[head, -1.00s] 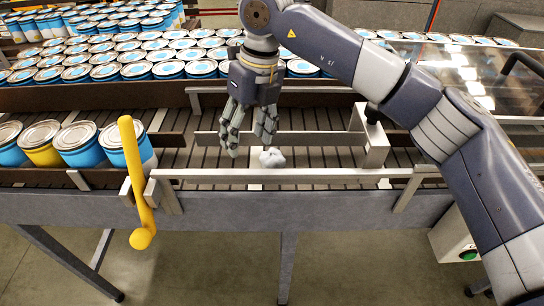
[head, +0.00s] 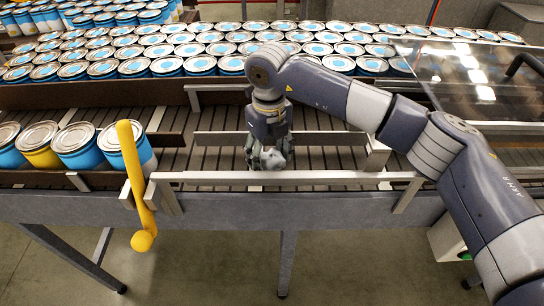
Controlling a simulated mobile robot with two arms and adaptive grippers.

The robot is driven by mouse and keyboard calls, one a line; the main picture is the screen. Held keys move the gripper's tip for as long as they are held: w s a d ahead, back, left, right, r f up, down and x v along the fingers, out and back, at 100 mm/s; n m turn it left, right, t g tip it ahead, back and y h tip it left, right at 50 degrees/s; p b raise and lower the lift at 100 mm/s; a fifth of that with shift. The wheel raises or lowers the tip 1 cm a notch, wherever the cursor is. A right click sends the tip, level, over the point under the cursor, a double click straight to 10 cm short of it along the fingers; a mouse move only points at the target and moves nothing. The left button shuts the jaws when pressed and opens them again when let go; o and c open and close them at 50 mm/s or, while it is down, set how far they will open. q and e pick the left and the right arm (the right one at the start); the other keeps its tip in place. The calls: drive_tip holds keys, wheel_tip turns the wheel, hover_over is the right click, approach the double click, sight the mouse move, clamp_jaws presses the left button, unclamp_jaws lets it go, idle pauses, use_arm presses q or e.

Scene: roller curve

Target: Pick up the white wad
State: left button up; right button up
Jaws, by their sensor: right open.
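The white wad (head: 273,159) is a small crumpled lump on the roller conveyor, just behind the front guide rail. My right gripper (head: 268,157) is low over the conveyor, with its fingers down around the wad. The gripper is open, and the wad shows between its fingers. I cannot tell whether the fingers touch it. My left gripper is not in view.
A metal guide rail (head: 290,176) runs in front of the wad, and another rail (head: 325,138) lies behind it. A yellow lever (head: 135,180) stands at left, beside several blue cans and a yellow can (head: 42,158). Many cans crowd the back conveyor.

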sight(270, 151)
drive_tip(key=shift+f, duration=0.2)
drive_tip(key=shift+w, duration=0.1)
drive_tip(key=c, duration=0.5)
drive_tip(key=shift+c, duration=0.2)
drive_tip(key=shift+r+b, duration=0.3)
wheel_tip(270, 151, up, 9)
drive_tip(key=b, duration=0.3)
drive_tip(key=shift+f, duration=0.2)
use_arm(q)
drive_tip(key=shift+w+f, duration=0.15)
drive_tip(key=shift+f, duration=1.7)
use_arm(e)
drive_tip(key=shift+r, duration=0.4)
